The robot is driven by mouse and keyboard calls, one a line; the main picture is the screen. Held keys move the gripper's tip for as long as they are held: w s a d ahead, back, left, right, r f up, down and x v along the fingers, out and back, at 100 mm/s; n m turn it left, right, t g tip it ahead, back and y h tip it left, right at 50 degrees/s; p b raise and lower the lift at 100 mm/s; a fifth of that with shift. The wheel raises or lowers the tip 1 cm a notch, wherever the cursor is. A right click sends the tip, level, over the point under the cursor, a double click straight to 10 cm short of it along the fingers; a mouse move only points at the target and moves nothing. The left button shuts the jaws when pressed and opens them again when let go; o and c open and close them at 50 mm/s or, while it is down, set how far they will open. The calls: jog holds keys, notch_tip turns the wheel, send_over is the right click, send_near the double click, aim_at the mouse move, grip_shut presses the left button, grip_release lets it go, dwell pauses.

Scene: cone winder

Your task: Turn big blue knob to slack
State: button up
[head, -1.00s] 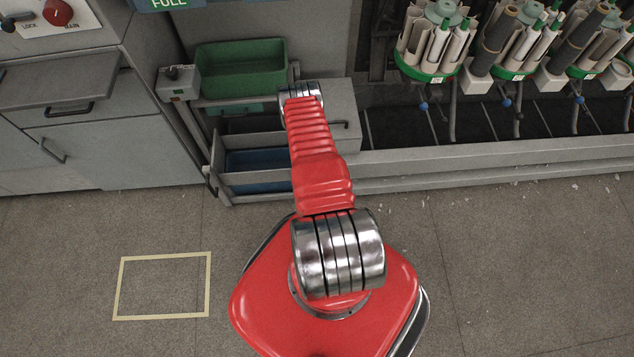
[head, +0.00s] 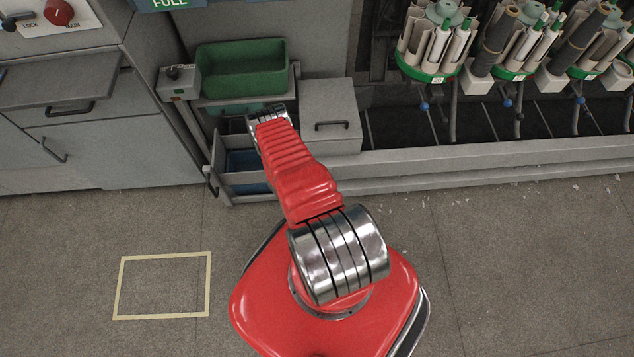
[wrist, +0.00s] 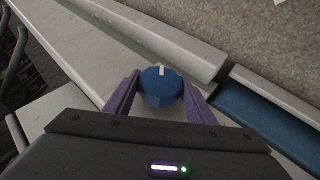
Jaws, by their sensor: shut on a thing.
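The big blue knob (wrist: 160,88) shows in the wrist view, with a white pointer mark on its top at the far edge. My gripper (wrist: 160,92) has its two purple fingers on either side of the knob and is shut on it. The knob sits against a light grey surface. In the head view my red arm reaches toward the open drawer unit, and my gripper and the knob are hidden there. No slack marking can be read in either view.
An open drawer (head: 243,180) with a blue inside stands below a green bin (head: 240,70). A grey box with a handle (head: 331,118) is to the right. A red switch knob (head: 58,12) is at the upper left. Cone carriers (head: 430,45) stand at the right.

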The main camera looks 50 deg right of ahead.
jog(key=shift+w+a+f+n+g+h, duration=0.1)
jog(key=shift+n+g+h, duration=0.2)
jog(key=shift+g+h, duration=0.7)
jog(key=o, duration=1)
jog(key=v, duration=1.3)
jog(key=shift+a+r, duration=0.2)
jog(key=shift+a, duration=0.1)
